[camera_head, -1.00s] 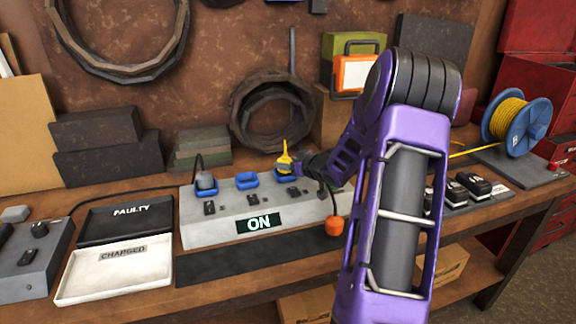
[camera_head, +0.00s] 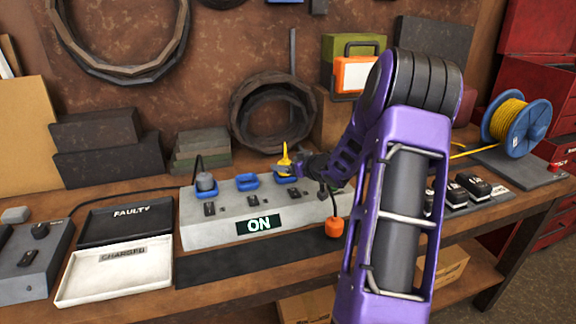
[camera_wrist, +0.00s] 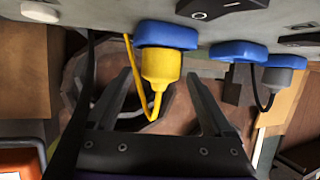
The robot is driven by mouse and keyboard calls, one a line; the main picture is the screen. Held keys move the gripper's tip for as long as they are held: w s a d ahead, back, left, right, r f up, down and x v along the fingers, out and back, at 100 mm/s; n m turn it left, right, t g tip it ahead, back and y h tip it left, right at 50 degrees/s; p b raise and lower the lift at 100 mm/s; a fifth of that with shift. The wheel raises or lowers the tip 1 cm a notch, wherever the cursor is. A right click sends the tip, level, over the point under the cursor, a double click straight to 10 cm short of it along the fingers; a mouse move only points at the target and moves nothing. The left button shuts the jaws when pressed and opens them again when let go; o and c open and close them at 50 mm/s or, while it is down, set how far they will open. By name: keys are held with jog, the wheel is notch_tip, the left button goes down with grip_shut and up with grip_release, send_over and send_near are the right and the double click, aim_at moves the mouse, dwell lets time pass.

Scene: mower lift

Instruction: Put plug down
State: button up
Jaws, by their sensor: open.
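The yellow plug (camera_wrist: 160,72) is seated at a blue socket (camera_wrist: 166,35) of the power strip, with its yellow cord looping beside it in the wrist view. In the head view the yellow plug (camera_head: 285,160) stands at the right part of the grey strip (camera_head: 215,233), whose display reads ON. My gripper (camera_wrist: 165,85) is open, with one dark finger on each side of the plug and gaps between them. In the head view my gripper (camera_head: 290,171) is at that socket, partly covering it.
A grey plug (camera_head: 205,182) sits in the left socket; the middle blue socket (camera_head: 247,181) is empty. An orange pendant (camera_head: 333,227) hangs at the strip's front right. A black FAULTY tray (camera_head: 95,226) and white CHARGED tray (camera_head: 75,291) lie left. A yellow cable reel (camera_head: 518,127) stands right.

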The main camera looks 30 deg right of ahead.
jog(key=p+v, duration=0.1)
jog(key=v, duration=1.1)
jog(key=shift+p, duration=0.3)
